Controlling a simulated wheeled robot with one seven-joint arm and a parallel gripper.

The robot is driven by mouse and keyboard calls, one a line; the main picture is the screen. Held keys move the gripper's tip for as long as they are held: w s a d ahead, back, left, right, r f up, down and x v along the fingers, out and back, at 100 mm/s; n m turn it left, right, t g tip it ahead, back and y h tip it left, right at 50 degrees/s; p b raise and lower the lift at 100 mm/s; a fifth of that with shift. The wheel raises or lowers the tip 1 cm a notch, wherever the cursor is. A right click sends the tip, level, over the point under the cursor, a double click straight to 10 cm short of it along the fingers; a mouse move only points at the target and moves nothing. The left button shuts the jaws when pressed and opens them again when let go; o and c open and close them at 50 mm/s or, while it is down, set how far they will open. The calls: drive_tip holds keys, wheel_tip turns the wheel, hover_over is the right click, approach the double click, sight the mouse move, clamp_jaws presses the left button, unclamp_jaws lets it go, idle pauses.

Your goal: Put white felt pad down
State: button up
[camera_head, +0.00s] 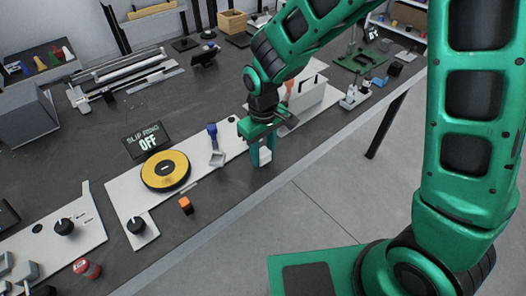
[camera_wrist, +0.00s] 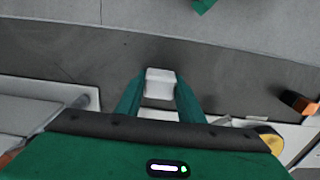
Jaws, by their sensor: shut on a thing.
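The white felt pad (camera_wrist: 160,84) is a small white block between the two green fingers of my gripper (camera_wrist: 160,98) in the wrist view. My gripper is shut on it. In the head view my gripper (camera_head: 263,155) points down near the front edge of the dark workbench (camera_head: 235,185), and the pad (camera_head: 265,157) shows at its fingertips. I cannot tell whether the pad touches the bench top or is a little above it.
A yellow disc (camera_head: 165,170) on a white plate and an orange block (camera_head: 186,205) lie to the left. A blue-handled tool (camera_head: 213,135) stands close left of my gripper. A white box (camera_head: 307,93) stands behind to the right. Bare bench lies along the front edge.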

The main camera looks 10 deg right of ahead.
sight(263, 152)
drive_tip(key=o, duration=1)
wheel_tip(263, 152, up, 12)
drive_tip(key=s+d+r+m, duration=0.2)
drive_tip(key=d+m, duration=0.1)
drive_tip(key=d, duration=0.9)
drive_tip(key=s+d+r+m, duration=0.2)
drive_tip(key=s+d+m, duration=0.1)
drive_tip(key=d, duration=0.8)
drive_tip(key=s+d+m, duration=0.7)
drive_tip(key=s+d, duration=0.5)
drive_tip(key=s, duration=0.3)
drive_tip(key=shift+s+d+f, duration=0.15)
drive_tip(key=shift+s, duration=0.25)
